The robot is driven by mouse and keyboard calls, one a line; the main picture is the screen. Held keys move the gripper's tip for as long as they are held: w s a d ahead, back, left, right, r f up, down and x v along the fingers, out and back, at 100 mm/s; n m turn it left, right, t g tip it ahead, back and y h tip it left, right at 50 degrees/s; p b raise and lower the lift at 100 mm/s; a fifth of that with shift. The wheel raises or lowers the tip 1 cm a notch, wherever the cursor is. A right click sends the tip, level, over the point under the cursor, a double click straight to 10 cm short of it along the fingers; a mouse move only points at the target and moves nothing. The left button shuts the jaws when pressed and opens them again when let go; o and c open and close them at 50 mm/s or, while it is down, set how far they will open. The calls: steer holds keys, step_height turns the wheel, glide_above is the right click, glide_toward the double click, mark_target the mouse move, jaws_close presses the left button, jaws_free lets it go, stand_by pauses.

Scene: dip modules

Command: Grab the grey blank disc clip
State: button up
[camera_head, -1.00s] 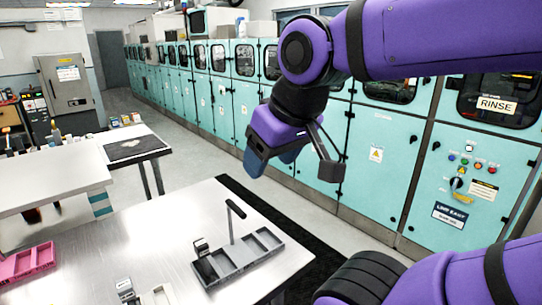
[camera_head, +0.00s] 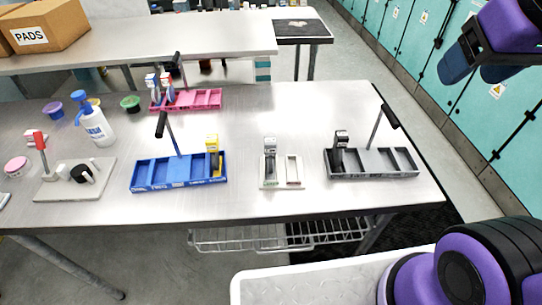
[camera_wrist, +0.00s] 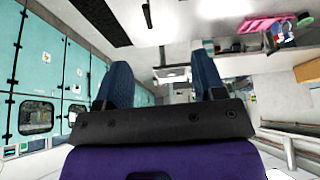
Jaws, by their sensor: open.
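A dark grey or black clip (camera_head: 340,146) stands upright in the left compartment of the dark grey tray (camera_head: 405,172), at the right of the metal table. I cannot tell from here which clip is the blank disc one. My gripper (camera_head: 474,70) is high at the upper right, beyond the table edge and well away from both clips. In the wrist view its blue fingers (camera_wrist: 163,72) are spread apart with nothing between them.
A blue tray (camera_head: 150,184) with a yellow clip (camera_head: 212,146) and a pink tray (camera_head: 208,103) with clips stand further left. Black-topped handles rise from the trays. Bare table (camera_head: 300,110) lies behind the pale tray.

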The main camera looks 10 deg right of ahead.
stand_by(0.4)
steer(key=m+g, duration=0.1)
steer(key=g, duration=0.4)
glide_above(270, 140)
steer(key=f, duration=1.8)
steer(key=shift+w+d+f, duration=0.15)
steer(key=shift+d, duration=0.05)
steer(key=shift+a+f, duration=0.15)
steer(key=shift+f, duration=5)
jaws_close()
